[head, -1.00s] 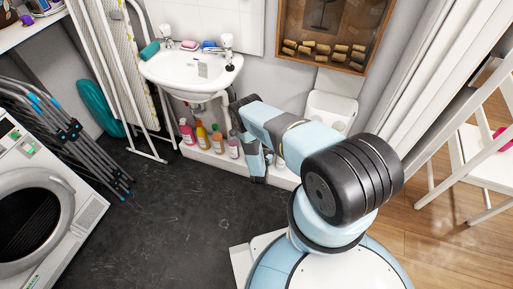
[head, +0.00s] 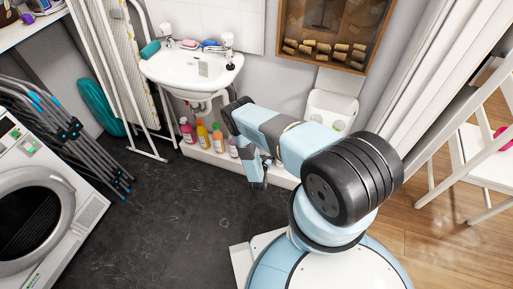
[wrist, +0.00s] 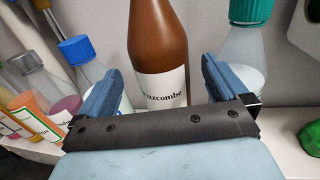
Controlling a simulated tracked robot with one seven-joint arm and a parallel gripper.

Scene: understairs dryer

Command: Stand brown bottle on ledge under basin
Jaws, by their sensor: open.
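In the head view my gripper (head: 256,174) is down at the ledge (head: 207,157) under the basin (head: 192,70), and my arm hides the brown bottle. The bottle's base is hidden behind the gripper body in the wrist view.
A blue-capped bottle (wrist: 82,60) stands close left of the brown bottle and a green-capped one (wrist: 245,45) close right. More colourful bottles (head: 203,136) line the ledge to the left. A green object (wrist: 310,138) lies at the right. The dark floor (head: 160,215) is clear.

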